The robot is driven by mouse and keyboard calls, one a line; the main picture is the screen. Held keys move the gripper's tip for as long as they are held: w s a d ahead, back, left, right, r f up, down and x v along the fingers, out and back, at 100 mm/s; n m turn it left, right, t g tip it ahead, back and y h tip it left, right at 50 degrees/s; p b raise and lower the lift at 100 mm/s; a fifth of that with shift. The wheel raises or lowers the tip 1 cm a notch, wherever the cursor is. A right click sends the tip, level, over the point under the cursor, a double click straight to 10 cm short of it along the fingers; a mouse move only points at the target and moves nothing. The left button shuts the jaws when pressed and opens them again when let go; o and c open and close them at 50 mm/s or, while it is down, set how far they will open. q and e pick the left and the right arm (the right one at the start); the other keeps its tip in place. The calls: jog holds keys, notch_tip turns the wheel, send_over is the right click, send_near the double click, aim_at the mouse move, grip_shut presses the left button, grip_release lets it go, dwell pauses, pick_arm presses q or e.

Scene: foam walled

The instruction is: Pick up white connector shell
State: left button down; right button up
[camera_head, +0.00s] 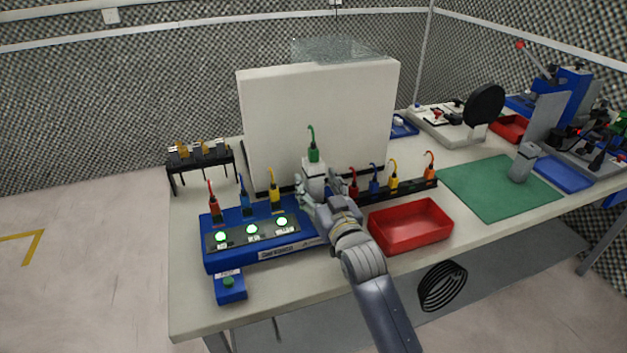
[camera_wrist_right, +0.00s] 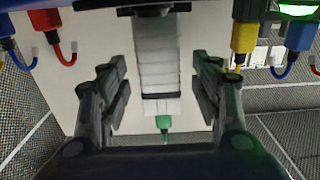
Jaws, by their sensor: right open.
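My right gripper (camera_head: 316,190) is open, one finger on each side of the shell. Gaps show between the fingers and the shell in the right wrist view (camera_wrist_right: 160,88). The gripper hides the shell's lower part in the head view. My left gripper is not in view.
A white upright panel (camera_head: 318,105) stands close behind the shell. Red, blue and yellow plugs (camera_head: 275,190) stand on the box, and more stand in a black rack (camera_head: 415,189) to the right. A red tray (camera_head: 410,228) and green mat (camera_head: 495,188) lie further right.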

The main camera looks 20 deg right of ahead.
aim_at(316, 182)
jog(key=w, duration=0.3)
jog(key=shift+w+f, duration=0.1)
jog(key=c, duration=1.2)
